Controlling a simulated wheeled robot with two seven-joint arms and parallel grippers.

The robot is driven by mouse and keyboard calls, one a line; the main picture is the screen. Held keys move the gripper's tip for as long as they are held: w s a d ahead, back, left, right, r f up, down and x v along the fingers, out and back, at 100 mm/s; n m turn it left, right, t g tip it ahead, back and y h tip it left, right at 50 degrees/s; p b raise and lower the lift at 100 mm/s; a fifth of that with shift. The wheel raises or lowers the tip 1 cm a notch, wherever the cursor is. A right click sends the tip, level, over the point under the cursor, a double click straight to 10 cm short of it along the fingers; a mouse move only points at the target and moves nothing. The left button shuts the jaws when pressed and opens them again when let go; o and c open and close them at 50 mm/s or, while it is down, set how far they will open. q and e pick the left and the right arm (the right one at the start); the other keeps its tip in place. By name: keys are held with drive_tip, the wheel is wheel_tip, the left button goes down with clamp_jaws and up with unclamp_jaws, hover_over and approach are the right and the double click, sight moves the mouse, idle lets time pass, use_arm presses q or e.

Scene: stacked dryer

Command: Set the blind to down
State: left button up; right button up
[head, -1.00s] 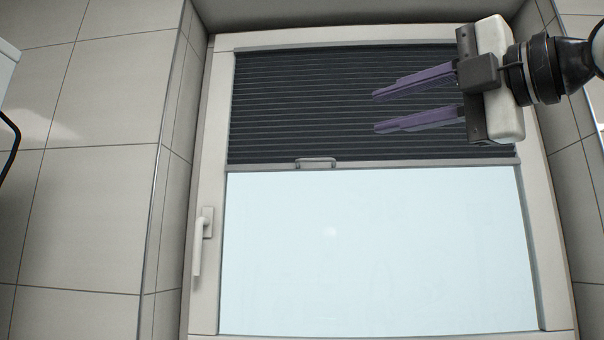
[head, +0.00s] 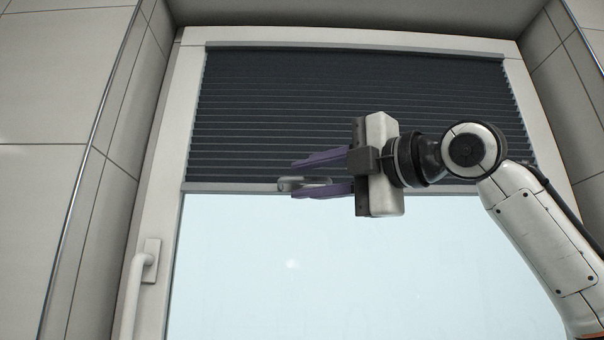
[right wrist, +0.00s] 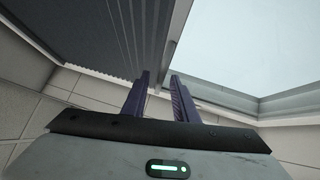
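The dark pleated blind (head: 330,95) covers the upper part of the window in the head view. Its pale bottom rail (head: 230,188) carries a small grey handle (head: 286,183). My right gripper (head: 297,177) is open, with its two purple fingers pointing left. The handle shows between the fingers, closer to the lower one; I cannot tell whether it touches. In the right wrist view the fingers (right wrist: 160,77) stand apart, with the handle (right wrist: 170,48) just beyond their tips, and the blind (right wrist: 110,35) at left. My left gripper is not in view.
A white window frame (head: 163,140) surrounds the blind, with a window handle (head: 139,280) at lower left. Bare glass (head: 300,270) lies below the rail. Tiled walls (head: 85,230) flank the window recess.

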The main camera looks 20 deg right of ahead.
drive_tip(key=shift+w+a+r, duration=0.15)
drive_tip(key=shift+w+a, duration=0.2)
drive_tip(key=shift+w, duration=0.35)
clamp_jaws()
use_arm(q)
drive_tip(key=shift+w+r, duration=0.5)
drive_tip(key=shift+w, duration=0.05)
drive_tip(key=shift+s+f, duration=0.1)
